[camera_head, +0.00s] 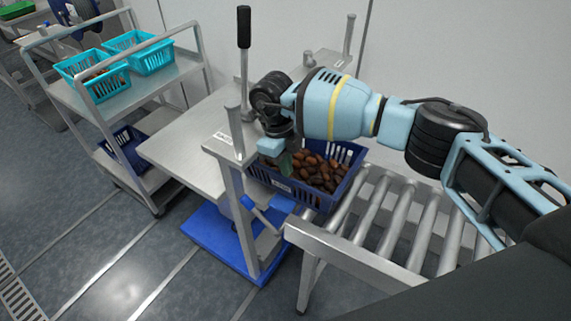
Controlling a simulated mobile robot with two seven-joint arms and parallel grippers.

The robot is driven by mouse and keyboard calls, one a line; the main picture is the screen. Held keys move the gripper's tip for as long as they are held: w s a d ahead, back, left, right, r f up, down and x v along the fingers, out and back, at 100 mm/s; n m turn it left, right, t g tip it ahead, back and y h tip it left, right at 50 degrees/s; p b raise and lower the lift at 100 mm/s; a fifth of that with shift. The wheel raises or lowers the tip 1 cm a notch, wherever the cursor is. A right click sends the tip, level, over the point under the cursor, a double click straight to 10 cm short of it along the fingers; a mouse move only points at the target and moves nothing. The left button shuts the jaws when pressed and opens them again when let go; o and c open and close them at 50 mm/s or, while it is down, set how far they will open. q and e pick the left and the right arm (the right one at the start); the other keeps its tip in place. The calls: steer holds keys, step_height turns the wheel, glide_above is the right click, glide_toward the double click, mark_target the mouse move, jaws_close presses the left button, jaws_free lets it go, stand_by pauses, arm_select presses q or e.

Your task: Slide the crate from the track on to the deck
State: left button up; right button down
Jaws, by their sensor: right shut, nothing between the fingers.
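The blue crate (290,191), full of brown dates, sits at the left end of the roller track (372,262), against the edge of the metal deck (185,150). Part of it lies behind the deck's near post, and my right arm covers its far left part. My right gripper (281,153) is shut and empty, pointing down at the crate's left end, over or beside the dates. I cannot tell whether it touches the crate wall. My left gripper is not in view.
The deck's visible top is bare. Upright posts (235,130) and a black-handled lever (244,30) stand at its track-side edge. A blue base (215,240) lies below. A trolley (125,92) with turquoise baskets (150,55) stands to the left.

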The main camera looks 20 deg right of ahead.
steer(key=shift+s+d, duration=0.15)
steer(key=shift+r, duration=0.1)
stand_by(0.9)
steer(key=shift+r+p, duration=0.3)
steer(key=shift+r, duration=0.45)
step_height(320, 180, up, 8)
steer(key=w+a, duration=0.1)
steer(key=shift+f, duration=0.25)
